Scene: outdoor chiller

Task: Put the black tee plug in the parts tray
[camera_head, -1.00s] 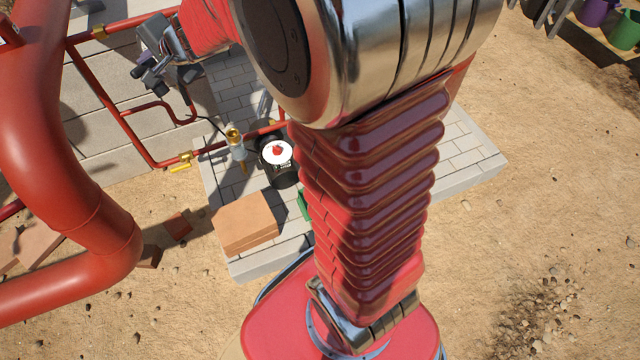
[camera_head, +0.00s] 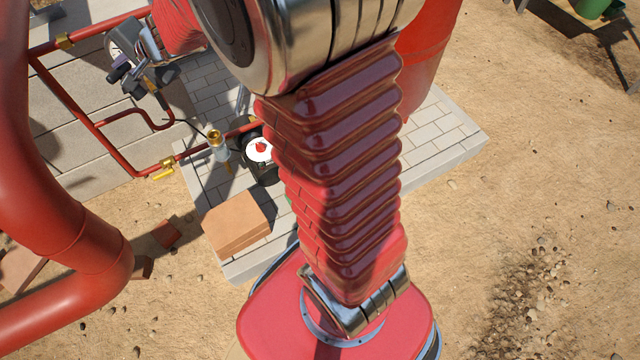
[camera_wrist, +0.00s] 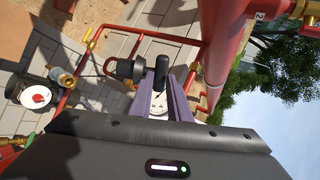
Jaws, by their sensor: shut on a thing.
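My gripper (camera_wrist: 160,103) has two purple-grey fingers, shut on a black tee plug (camera_wrist: 161,72). The plug's upright black bar stands between the fingertips. A black round part with a thin ring lies just left of the bar, and I cannot tell whether it belongs to the plug. In the head view my gripper (camera_head: 119,72) is at the upper left, in front of the pale block wall and near the red pipes. The plug is too small there to make out clearly. I cannot identify the parts tray in either view; my arm covers much of the paved pad.
Red pipes (camera_head: 82,110) with a yellow-handled valve (camera_head: 165,168) run along the wall. A brass fitting (camera_head: 216,145) and a black canister with a white top (camera_head: 258,150) stand on the paved pad (camera_head: 440,135). Terracotta slabs (camera_head: 236,222) lie at its front. Sandy ground is open to the right.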

